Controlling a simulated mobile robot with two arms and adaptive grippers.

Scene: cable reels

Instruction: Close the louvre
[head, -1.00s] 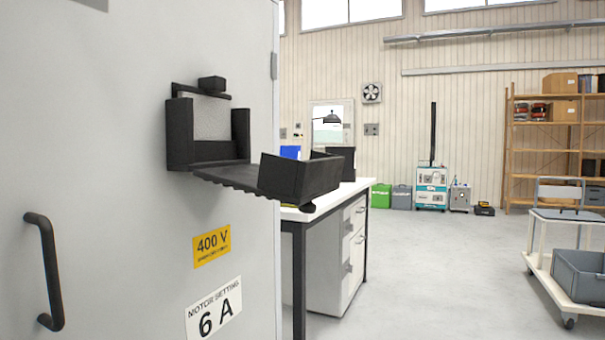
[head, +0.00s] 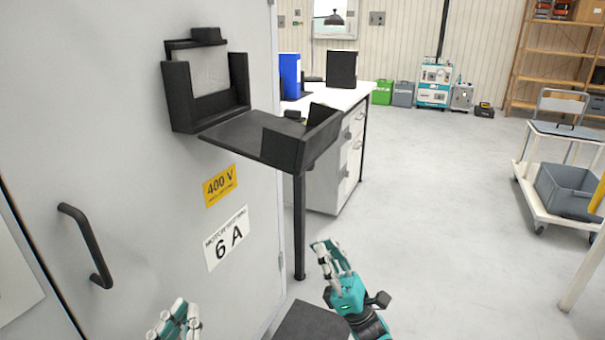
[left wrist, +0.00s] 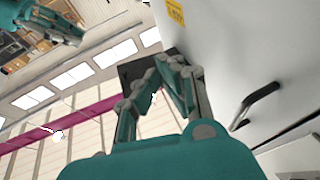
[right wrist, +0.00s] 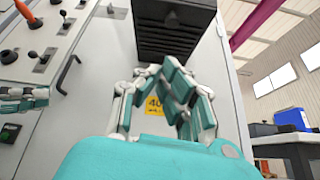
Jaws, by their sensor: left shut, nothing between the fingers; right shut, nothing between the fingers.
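The louvre is a black frame (head: 180,98) on the grey cabinet door (head: 130,150), with a grey mesh opening. Its black flap (head: 255,136) is swung down and sticks out from the door, with raised walls at its outer end. The flap's ribbed underside (right wrist: 175,40) shows in the right wrist view, beyond my right fingers. My left gripper (head: 180,312) is shut and empty at the bottom of the head view, below and left of the louvre. My right gripper (head: 326,250) is shut and empty, below the flap and apart from it.
A black door handle (head: 88,245) sticks out at the left. A yellow 400 V label (head: 220,186) and a 6 A label (head: 227,238) are under the louvre. A white-topped workbench (head: 350,103) stands behind the flap. A trolley (head: 530,185) with a grey crate is at the right. Open floor lies between.

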